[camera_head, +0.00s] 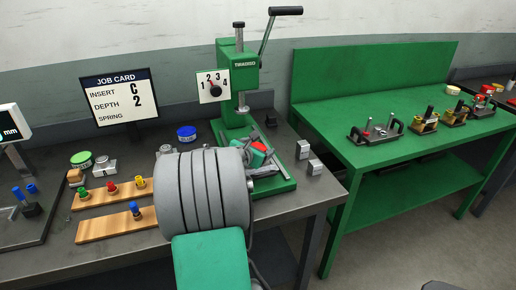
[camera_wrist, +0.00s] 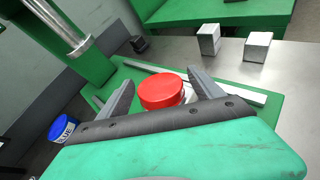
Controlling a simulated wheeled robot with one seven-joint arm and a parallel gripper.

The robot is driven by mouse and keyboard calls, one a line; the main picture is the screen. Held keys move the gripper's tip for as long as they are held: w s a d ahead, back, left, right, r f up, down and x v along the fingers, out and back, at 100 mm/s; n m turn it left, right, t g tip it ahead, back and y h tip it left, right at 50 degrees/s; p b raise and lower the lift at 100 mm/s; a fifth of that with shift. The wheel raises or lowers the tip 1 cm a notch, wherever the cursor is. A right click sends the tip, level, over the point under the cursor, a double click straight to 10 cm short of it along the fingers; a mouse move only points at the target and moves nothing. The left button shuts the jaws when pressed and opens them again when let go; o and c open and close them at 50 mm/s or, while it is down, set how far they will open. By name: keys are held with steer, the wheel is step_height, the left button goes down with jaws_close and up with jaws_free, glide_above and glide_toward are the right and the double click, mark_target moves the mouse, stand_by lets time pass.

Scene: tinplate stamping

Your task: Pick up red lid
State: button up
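The red lid (camera_wrist: 161,92) is a round red cap lying over the green base plate of the press, seen between my gripper's fingers in the wrist view. A bit of the red lid (camera_head: 259,147) also shows in the head view, partly hidden by my gripper. My gripper (camera_wrist: 162,84) is open, with one dark finger on each side of the lid. Small gaps seem to show between the fingers and the lid. In the head view my gripper (camera_head: 265,157) is over the press base, mostly behind my own grey arm.
The green press (camera_head: 238,85) stands just behind my gripper. A blue lid (camera_head: 187,133) and a green lid (camera_head: 81,159) lie to the left. Two metal blocks (camera_head: 308,159) are at the right. Wooden strips (camera_head: 105,227) with colored pegs lie at front left. A green bench (camera_head: 385,125) stands at the right.

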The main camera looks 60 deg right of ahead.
steer(key=c, duration=1.4)
